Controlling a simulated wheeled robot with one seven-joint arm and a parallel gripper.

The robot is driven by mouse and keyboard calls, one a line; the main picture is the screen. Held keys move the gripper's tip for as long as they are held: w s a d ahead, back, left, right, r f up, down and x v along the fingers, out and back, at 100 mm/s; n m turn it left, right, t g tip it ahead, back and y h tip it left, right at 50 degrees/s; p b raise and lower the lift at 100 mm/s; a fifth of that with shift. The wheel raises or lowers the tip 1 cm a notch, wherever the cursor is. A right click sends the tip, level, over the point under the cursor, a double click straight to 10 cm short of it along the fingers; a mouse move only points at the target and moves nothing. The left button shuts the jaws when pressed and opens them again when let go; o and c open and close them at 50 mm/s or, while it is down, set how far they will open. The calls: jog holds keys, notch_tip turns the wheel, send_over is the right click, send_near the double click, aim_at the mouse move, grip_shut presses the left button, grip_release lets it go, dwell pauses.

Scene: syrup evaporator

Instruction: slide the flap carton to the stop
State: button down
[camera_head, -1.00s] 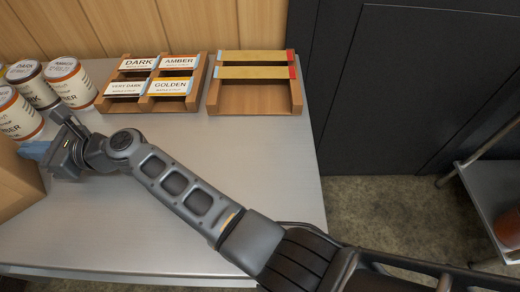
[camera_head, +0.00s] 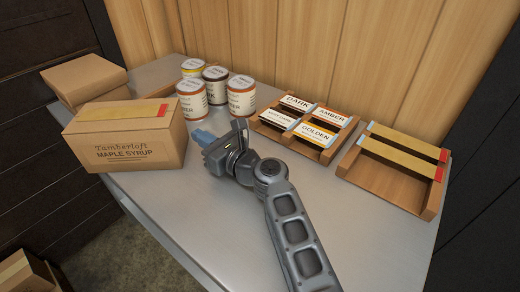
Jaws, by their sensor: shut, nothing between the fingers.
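The flap carton (camera_head: 124,138) is a brown box labelled "Tamberloft Maple Syrup", with a yellow, red-ended strip on its top. It stands upright on the left part of the metal table in the head view. I cannot make out a distinct stop; plain flat cartons (camera_head: 84,78) are stacked beyond the carton, at the table's far left.
Several syrup jars (camera_head: 241,97) stand behind my gripper. A wooden label rack (camera_head: 270,126) and a wooden tray (camera_head: 393,187) with two yellow strips stand to the right. The metal table (camera_head: 180,205) is bare in front. Another box (camera_head: 27,272) sits low at left.

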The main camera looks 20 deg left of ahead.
jog(key=p+v, duration=0.5)
jog(key=v, duration=0.5)
jog(key=shift+d+r, duration=0.15)
jog(key=shift+s+d+p, duration=0.2)
jog(key=shift+d+p, duration=0.1)
jog(key=shift+d, duration=0.1)
